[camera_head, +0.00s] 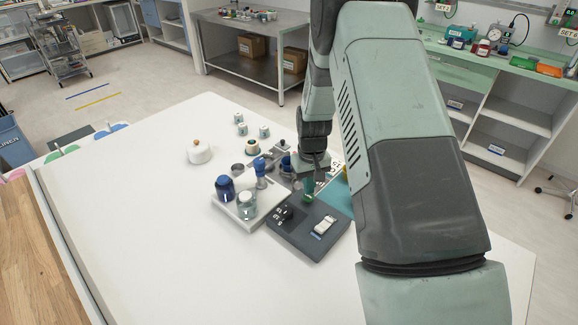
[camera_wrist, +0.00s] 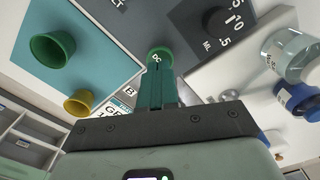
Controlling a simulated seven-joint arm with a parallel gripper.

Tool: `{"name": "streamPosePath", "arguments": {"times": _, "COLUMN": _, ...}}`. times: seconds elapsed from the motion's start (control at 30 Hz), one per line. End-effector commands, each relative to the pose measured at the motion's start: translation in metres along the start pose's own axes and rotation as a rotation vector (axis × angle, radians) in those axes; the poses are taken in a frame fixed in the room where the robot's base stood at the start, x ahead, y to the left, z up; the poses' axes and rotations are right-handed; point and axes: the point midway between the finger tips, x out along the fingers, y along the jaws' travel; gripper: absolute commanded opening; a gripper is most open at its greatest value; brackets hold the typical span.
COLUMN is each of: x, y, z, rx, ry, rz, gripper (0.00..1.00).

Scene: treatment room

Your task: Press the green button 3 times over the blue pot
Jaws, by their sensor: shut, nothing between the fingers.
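The green button (camera_wrist: 160,50) is a round green piece on the dark grey panel (camera_head: 289,239), partly covered by my fingers in the wrist view. My gripper (camera_wrist: 158,66) is shut and empty, its green fingertips at the button; I cannot tell whether they touch it. In the head view my gripper (camera_head: 308,191) points down at the panel's far edge. A dark blue jar (camera_head: 225,189) stands on a white tray (camera_head: 232,213) left of the panel. I cannot tell whether this jar is the blue pot; my arm hides part of the table.
A clear jar (camera_head: 247,206) and a blue-topped item (camera_head: 260,170) are close by. A green pot (camera_wrist: 52,48) and a yellow pot (camera_wrist: 78,103) are on the teal mat (camera_wrist: 105,70). A white lidded pot (camera_head: 199,154) stands farther left. The table's front left is clear.

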Motion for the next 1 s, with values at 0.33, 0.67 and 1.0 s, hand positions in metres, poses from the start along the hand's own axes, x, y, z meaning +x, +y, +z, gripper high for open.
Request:
{"name": "streamPosePath", "arguments": {"times": 0.33, "x": 0.000, "y": 0.000, "z": 0.000, "rx": 0.000, "ry": 0.000, "rz": 0.000, "gripper": 0.00}}
{"name": "streamPosePath", "arguments": {"times": 0.67, "x": 0.006, "y": 0.000, "z": 0.000, "rx": 0.000, "ry": 0.000, "rz": 0.000, "gripper": 0.00}}
{"name": "streamPosePath", "arguments": {"times": 1.0, "x": 0.018, "y": 0.000, "z": 0.000, "rx": 0.000, "ry": -0.001, "rz": 0.000, "gripper": 0.00}}
